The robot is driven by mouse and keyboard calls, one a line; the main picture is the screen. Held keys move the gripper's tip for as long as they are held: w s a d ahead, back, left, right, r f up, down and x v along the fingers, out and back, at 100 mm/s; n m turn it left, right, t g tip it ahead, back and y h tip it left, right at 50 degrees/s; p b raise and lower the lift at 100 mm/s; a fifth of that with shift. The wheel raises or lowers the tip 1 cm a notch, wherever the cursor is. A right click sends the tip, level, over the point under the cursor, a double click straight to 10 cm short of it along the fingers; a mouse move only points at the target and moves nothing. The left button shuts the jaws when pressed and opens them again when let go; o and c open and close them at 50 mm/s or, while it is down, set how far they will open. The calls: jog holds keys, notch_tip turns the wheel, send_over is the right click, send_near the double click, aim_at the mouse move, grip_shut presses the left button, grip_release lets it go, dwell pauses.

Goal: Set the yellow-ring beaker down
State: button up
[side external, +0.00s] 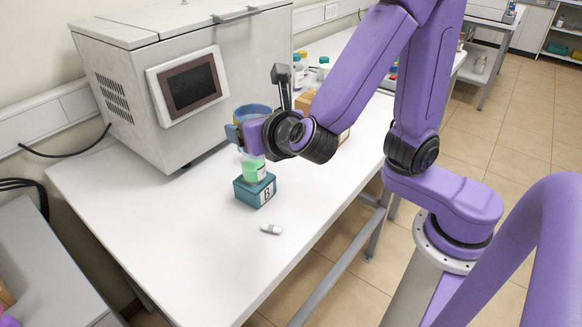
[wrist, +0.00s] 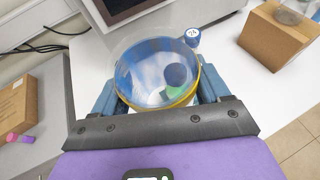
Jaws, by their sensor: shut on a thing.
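The yellow-ring beaker (wrist: 150,62) is clear with a yellow band and shows bluish inside. It sits between the blue fingers of my gripper (wrist: 158,88), which is shut on it. In the side external view the beaker (side external: 254,110) is upright and partly hidden by my gripper (side external: 240,134). It appears above a green-filled clear vessel (side external: 254,171) in a teal block (side external: 255,192) marked B. I cannot tell whether the beaker touches that vessel.
A large grey machine (side external: 130,90) with a dark screen stands behind on the white table (side external: 150,225). A small white piece (side external: 271,229) lies in front of the block. A brown box (wrist: 280,37) and a blue-capped bottle (wrist: 192,37) are near. The table's front left is clear.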

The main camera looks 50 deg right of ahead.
jog(key=s+d+m+g+h, duration=0.2)
jog(key=s+d, duration=0.2)
jog(key=d, duration=0.4)
jog(key=s+d+m+g+h, duration=0.1)
jog(key=s+d+m+h, duration=0.3)
jog(key=d, duration=0.5)
jog(key=shift+n+y, duration=0.6)
jog(key=shift+n, duration=0.1)
jog(key=w+f, duration=0.4)
jog(key=f, duration=0.1)
jog(key=w+f, duration=0.5)
jog(key=w+d+f, duration=0.1)
jog(key=w+f, duration=0.3)
jog(key=f, duration=0.1)
jog(key=shift+w, duration=0.2)
jog(key=shift+f, duration=1.45)
jog(key=shift+f, duration=0.15)
jog(key=o, duration=1.1)
